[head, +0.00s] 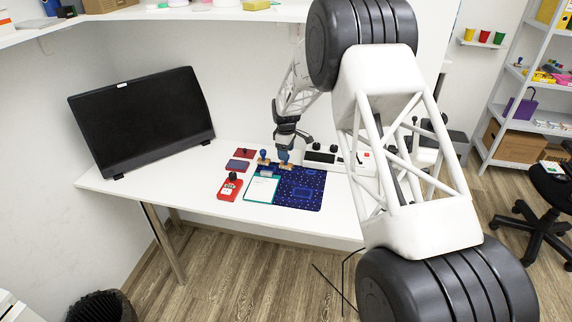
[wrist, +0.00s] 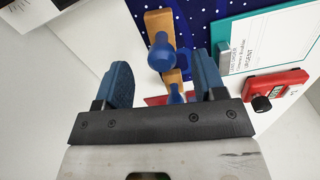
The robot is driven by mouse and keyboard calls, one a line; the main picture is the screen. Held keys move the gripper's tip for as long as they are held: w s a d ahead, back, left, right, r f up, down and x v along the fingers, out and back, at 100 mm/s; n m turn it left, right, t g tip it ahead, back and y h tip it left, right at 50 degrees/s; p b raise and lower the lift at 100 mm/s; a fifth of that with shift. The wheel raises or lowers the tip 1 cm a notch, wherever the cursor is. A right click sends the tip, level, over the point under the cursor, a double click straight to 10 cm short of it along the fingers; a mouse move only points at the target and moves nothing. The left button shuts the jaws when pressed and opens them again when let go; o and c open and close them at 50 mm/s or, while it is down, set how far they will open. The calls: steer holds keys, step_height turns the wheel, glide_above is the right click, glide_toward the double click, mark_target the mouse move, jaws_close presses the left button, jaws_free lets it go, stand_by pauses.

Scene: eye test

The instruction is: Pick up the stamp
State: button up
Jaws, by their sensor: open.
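A stamp with a round blue knob (wrist: 161,56) and a wooden base (wrist: 158,22) shows between my fingers in the wrist view. A second blue knob (wrist: 176,93) shows lower, partly hidden by the gripper's crossbar. In the head view one blue-handled stamp (head: 263,155) stands at the top of the clipboard, and a wooden base (head: 285,167) shows under my fingertips. My gripper (wrist: 164,65) is open, with blue fingertips on either side of the first knob. In the head view my gripper (head: 284,154) points down over the mat's top edge. Contact cannot be told.
A dark blue dotted mat (head: 297,200) and a teal clipboard (head: 262,189) lie on the white desk (head: 200,193). A red device (head: 229,189) and ink pads (head: 238,164) are left of them. A monitor (head: 140,120) stands left; a white-and-black device (head: 325,159) is right.

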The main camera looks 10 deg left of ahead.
steer(key=shift+f, duration=0.25)
steer(key=shift+s+f, duration=0.1)
steer(key=shift+f, duration=2.35)
steer(key=c, duration=1)
steer(key=shift+r, duration=0.15)
